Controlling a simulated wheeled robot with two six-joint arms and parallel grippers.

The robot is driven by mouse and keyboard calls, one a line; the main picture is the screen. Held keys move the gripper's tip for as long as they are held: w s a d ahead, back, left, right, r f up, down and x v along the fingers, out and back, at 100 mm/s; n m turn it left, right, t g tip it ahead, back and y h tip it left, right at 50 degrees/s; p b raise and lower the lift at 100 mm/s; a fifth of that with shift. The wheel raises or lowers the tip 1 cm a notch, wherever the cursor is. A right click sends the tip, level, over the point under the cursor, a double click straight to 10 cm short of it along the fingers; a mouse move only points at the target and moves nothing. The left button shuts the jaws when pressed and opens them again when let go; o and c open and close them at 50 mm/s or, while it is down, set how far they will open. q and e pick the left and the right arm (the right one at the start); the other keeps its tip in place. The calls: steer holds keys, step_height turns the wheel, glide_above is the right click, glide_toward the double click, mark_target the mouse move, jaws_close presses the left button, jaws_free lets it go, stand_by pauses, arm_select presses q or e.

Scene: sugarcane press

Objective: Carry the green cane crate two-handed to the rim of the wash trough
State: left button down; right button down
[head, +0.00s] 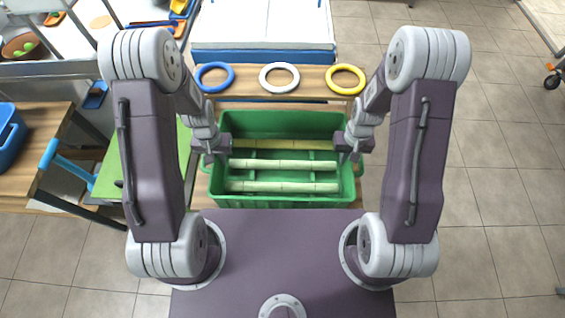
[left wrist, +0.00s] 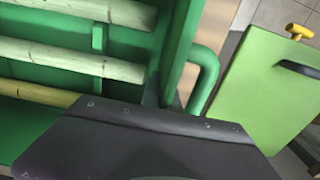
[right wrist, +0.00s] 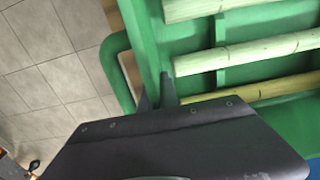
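The green cane crate (head: 285,203) is straight in front of me in the head view, with several pale cane pieces (head: 283,165) lying across inside it. My left gripper (head: 212,156) is at the crate's left wall, and my right gripper (head: 354,156) is at its right wall. In the right wrist view, the dark fingers (right wrist: 156,95) sit close on both sides of the crate wall, beside the side handle (right wrist: 113,70). In the left wrist view, the fingers are partly hidden at the wall near the other handle (left wrist: 207,75). I cannot identify the wash trough for certain.
Blue (head: 215,77), white (head: 279,77) and yellow (head: 345,79) rings lie on a wooden surface (head: 312,78) behind the crate. A white-topped block with blue sides (head: 263,22) stands beyond. A green board (head: 184,150) is at the left.

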arm_select(q)
steer(key=shift+w+r, duration=0.1)
steer(key=shift+r, duration=0.05)
arm_select(e)
steer(key=shift+w+r, duration=0.1)
steer(key=shift+r, duration=0.05)
